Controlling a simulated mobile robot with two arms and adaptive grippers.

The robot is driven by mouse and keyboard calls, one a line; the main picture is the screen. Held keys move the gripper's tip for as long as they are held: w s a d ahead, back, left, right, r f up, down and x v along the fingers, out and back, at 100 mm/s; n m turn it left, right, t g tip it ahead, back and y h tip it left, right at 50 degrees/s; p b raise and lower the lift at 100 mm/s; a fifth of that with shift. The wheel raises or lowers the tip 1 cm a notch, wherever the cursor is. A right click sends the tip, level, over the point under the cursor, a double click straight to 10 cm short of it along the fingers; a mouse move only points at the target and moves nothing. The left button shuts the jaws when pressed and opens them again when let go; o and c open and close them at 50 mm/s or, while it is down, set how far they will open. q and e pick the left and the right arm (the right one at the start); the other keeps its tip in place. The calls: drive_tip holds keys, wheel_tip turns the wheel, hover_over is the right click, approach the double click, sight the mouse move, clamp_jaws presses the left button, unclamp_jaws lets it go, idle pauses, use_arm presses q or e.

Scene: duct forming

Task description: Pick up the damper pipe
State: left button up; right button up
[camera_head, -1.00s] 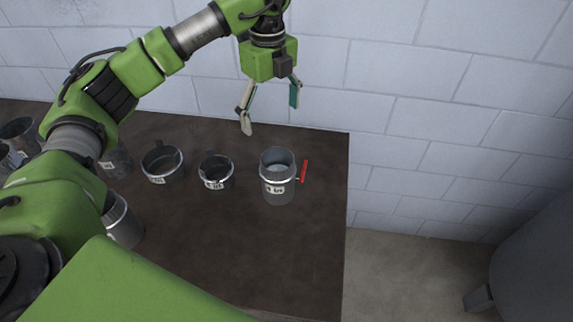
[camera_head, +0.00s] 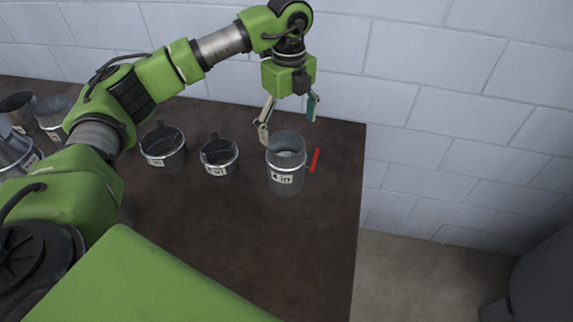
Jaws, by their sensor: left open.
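The damper pipe (camera_head: 286,173) is a grey metal cylinder with a bright band and a white label reading "4 in". It stands upright near the right edge of the dark table, with a red handle (camera_head: 315,160) at its right side. My left gripper (camera_head: 288,128) is open and empty, pointing down just above and behind the pipe's rim. One finger is at the rim's left and the other at its right. I cannot tell whether either finger touches the pipe. My right gripper is not in view.
Two short metal collars (camera_head: 162,148) (camera_head: 219,158) stand left of the pipe on the dark table (camera_head: 240,240). More metal pipes (camera_head: 18,150) stand at the far left, partly behind my arm. A block wall (camera_head: 430,120) is behind. The table front is clear.

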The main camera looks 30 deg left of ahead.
sight(287, 156)
use_arm(q)
wheel_tip(287, 156, down, 5)
drive_tip(key=shift+a+f+p, duration=0.1)
drive_tip(key=shift+p, duration=0.45)
drive_tip(key=f+p, duration=0.2)
drive_tip(key=f, duration=0.2)
drive_tip(key=shift+s+a+f+p, duration=0.1)
drive_tip(key=shift+s+f+p, duration=0.2)
drive_tip(key=shift+p, duration=0.1)
drive_tip(key=shift+w+f, duration=0.15)
drive_tip(key=shift+f, duration=0.3)
drive_tip(key=c, duration=1.4)
